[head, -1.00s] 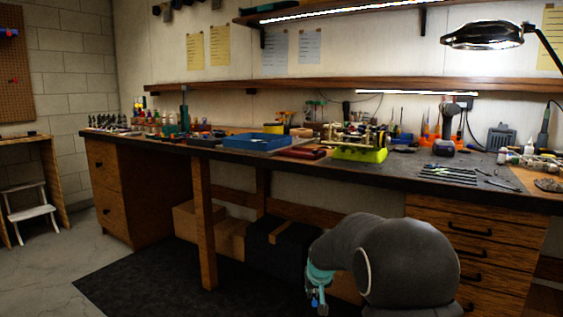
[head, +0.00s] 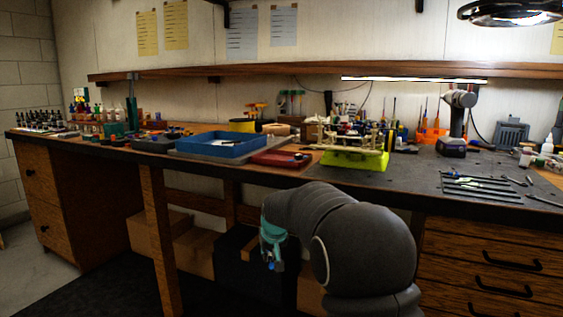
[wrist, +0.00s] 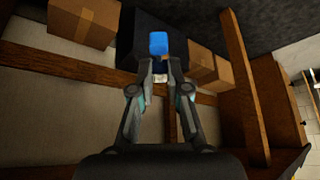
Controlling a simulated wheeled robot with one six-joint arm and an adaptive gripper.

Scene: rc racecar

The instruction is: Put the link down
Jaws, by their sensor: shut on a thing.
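My gripper (wrist: 160,68) is shut on a small blue piece, the link (wrist: 158,44), which sticks out past the fingertips in the wrist view. In the head view my gripper (head: 272,258) hangs low in front of the workbench, below the level of its top. The dark workbench top (head: 420,183) runs across the picture above and behind my gripper.
On the bench stand a blue tray (head: 222,145), a red case (head: 281,158), a yellow-green stand (head: 355,160) with a chassis-like assembly, a drill (head: 455,125) and a row of tools (head: 480,188). Bare top lies around the drill. Cardboard boxes (head: 160,229) sit under the bench.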

